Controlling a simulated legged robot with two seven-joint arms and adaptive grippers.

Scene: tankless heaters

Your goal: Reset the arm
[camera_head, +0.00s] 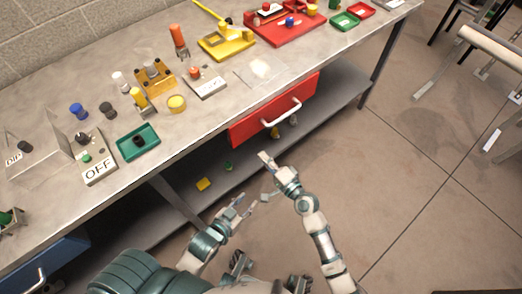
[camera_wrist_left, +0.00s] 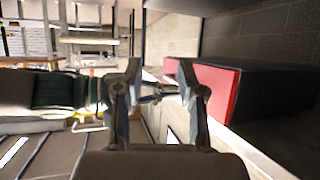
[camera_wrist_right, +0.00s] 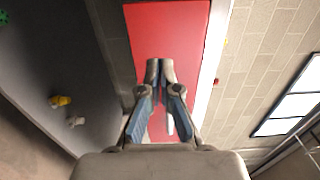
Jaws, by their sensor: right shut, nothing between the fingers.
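My left gripper (camera_head: 246,207) is low in front of the bench, in the lower middle of the head view. Its fingers stand apart with nothing between them, as the left wrist view (camera_wrist_left: 160,72) also shows. My right gripper (camera_head: 265,160) is in front of the bench, below the red drawer (camera_head: 250,124) and apart from its handle (camera_head: 282,112). In the right wrist view its fingertips (camera_wrist_right: 160,66) are together and empty, with the red drawer front (camera_wrist_right: 165,25) behind them. Both arms are clear of the tabletop.
The metal workbench (camera_head: 225,105) carries a green tray (camera_head: 150,141), a yellow tray (camera_head: 215,48), a red tray (camera_head: 290,35) and an "OFF" block (camera_head: 97,172). Small items lie on the lower shelf (camera_head: 232,178).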

